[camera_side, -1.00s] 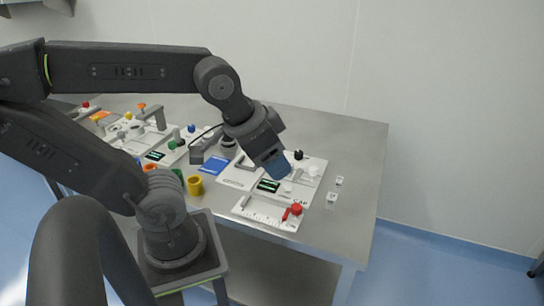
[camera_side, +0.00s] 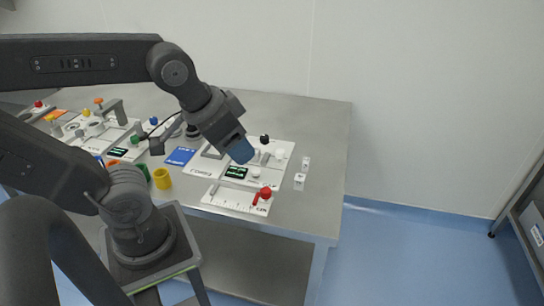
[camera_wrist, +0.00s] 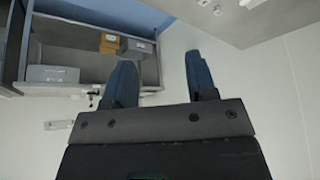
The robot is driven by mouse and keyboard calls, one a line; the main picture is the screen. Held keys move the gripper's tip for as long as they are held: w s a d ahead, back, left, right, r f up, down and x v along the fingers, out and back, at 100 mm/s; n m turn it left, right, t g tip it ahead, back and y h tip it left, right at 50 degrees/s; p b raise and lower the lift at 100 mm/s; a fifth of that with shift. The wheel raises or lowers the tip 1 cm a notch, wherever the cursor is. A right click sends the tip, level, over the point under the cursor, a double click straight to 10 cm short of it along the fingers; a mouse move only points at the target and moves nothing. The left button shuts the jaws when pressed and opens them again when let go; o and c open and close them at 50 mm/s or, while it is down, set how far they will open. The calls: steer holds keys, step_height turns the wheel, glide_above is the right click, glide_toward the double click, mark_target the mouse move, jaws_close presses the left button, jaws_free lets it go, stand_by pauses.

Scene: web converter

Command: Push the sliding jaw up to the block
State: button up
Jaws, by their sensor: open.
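A white plate with a ruler scale (camera_side: 232,202) lies near the table's front edge in the side view. A red knob and lever (camera_side: 263,193) sit at its right end, and a small grey upright piece (camera_side: 213,189) at its left. I cannot tell for certain which part is the sliding jaw, or make out the block. My gripper (camera_side: 238,150), with blue fingers, is above and behind this plate, over a larger white panel (camera_side: 205,171). In the wrist view, its two fingers (camera_wrist: 160,78) are apart with nothing between them.
The larger panel holds a dark display, white knobs and a black knob (camera_side: 264,139). Two small clear pieces (camera_side: 300,181) stand to its right. The wrist view shows shelving with boxes (camera_wrist: 52,74).

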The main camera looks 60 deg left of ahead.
steer(key=shift+o, duration=0.6)
steer(key=n+g, duration=0.6)
glide_above(280, 151)
step_height(280, 151, down, 12)
step_height(280, 151, down, 13)
steer(key=shift+a+f, duration=0.1)
steer(key=shift+f, duration=0.1)
steer(key=shift+c, duration=0.4)
